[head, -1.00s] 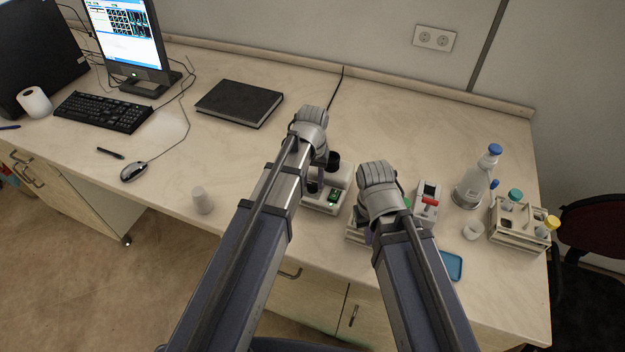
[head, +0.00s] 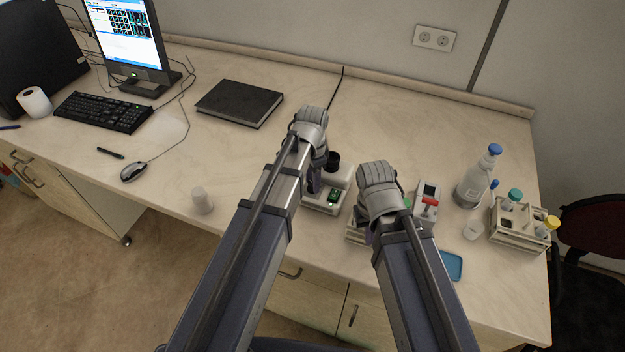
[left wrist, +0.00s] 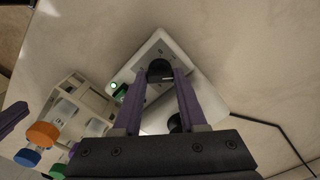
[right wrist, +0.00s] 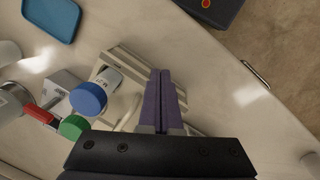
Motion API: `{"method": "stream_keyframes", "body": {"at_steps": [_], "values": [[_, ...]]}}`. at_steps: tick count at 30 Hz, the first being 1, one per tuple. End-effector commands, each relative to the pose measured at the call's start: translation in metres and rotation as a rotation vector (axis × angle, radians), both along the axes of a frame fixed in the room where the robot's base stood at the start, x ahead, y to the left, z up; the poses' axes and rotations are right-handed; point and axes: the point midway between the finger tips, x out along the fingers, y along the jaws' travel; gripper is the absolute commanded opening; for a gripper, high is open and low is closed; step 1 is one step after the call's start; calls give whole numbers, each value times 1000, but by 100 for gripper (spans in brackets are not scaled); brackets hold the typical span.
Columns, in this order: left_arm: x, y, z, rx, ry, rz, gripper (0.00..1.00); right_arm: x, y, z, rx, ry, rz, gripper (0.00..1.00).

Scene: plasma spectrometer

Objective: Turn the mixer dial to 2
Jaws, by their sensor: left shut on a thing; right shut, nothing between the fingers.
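The mixer is a white device (head: 322,208) near the front of the desk, with a green lit switch (head: 333,196) and a black top part (head: 333,160). In the left wrist view its round black dial (left wrist: 159,68) sits between my left gripper's fingertips (left wrist: 161,80), which are shut on it. The dial's marks are too small and dark to read. In the head view my left gripper (head: 314,186) hides most of the dial. My right gripper (right wrist: 160,74) is shut and empty, above or beside a pale rack (right wrist: 125,75) right of the mixer.
Blue (right wrist: 88,98) and green (right wrist: 74,126) caps are close to my right gripper. A small device with a red part (head: 428,201), a bottle (head: 474,188), a tube rack (head: 518,238) and a blue tray (head: 452,266) are further right.

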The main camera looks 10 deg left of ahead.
Motion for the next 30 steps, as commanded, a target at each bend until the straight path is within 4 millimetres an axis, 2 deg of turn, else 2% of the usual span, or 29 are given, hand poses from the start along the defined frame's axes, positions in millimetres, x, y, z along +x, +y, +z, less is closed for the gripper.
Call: {"method": "stream_keyframes", "body": {"at_steps": [9,24,25,30], "values": [[0,0,0,0,0,-93,0,0,0,0,0,0,0,0],[0,0,0,0,0,-106,0,0,0,0,0,0,0,0],[0,0,0,0,0,-106,43,0,0,0,0,0,0,0],[0,0,0,0,0,-106,62,0,0,0,0,0,0,0]]}}
